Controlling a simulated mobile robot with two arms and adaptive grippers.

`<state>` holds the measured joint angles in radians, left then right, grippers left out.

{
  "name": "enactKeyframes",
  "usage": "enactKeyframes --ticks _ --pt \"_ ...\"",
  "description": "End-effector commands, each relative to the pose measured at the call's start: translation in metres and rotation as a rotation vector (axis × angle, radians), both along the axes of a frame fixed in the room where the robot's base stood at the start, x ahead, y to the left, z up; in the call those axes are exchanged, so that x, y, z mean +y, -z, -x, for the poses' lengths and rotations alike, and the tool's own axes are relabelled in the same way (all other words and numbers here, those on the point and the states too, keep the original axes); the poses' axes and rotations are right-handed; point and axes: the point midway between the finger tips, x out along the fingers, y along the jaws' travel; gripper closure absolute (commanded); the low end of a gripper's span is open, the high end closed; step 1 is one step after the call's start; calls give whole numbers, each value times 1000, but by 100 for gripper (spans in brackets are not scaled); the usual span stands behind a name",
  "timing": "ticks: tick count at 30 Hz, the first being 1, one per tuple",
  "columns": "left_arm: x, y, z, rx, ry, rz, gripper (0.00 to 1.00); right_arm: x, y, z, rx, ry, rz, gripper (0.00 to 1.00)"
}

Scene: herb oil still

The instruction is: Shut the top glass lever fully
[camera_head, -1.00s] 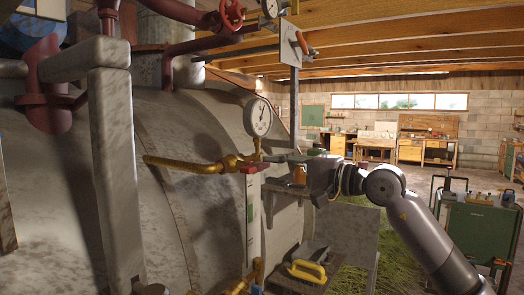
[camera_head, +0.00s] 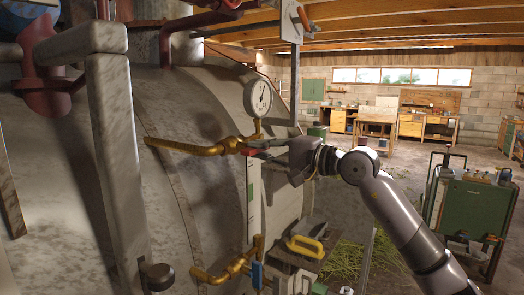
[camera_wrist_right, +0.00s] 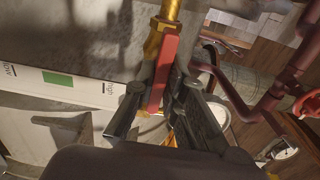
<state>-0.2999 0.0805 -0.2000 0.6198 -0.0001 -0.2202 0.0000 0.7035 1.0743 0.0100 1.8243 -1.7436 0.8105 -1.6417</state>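The red top glass lever (camera_head: 258,154) sits on a brass valve (camera_head: 228,145) below the round pressure gauge. In the right wrist view the lever (camera_wrist_right: 161,78) runs down from the brass fitting (camera_wrist_right: 166,20), roughly in line with it. My right gripper (camera_head: 272,150) is at the lever, coming from the right. In the wrist view its dark fingers (camera_wrist_right: 163,82) stand on both sides of the lever, close to it. I cannot tell whether they touch it. The upright sight glass with its white and green scale (camera_head: 250,200) is below. My left gripper is not in view.
The gauge (camera_head: 258,97) stands just above the lever. The big metal still (camera_head: 200,110) fills the left side, with a grey post (camera_head: 113,170) in front. A lower brass valve with a blue lever (camera_head: 257,274) and a yellow-handled brush (camera_head: 306,245) are below.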

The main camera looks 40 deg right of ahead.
Motion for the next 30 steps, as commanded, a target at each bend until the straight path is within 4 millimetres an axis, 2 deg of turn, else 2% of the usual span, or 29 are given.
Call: enactKeyframes --ticks 4,19,30 --pt "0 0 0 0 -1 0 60 0 0 0 2 0 1 100" --pt "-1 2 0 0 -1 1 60 0 1 0 14 0 -26 100" --pt "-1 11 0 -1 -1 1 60 0 2 0 102 2 -239 100"
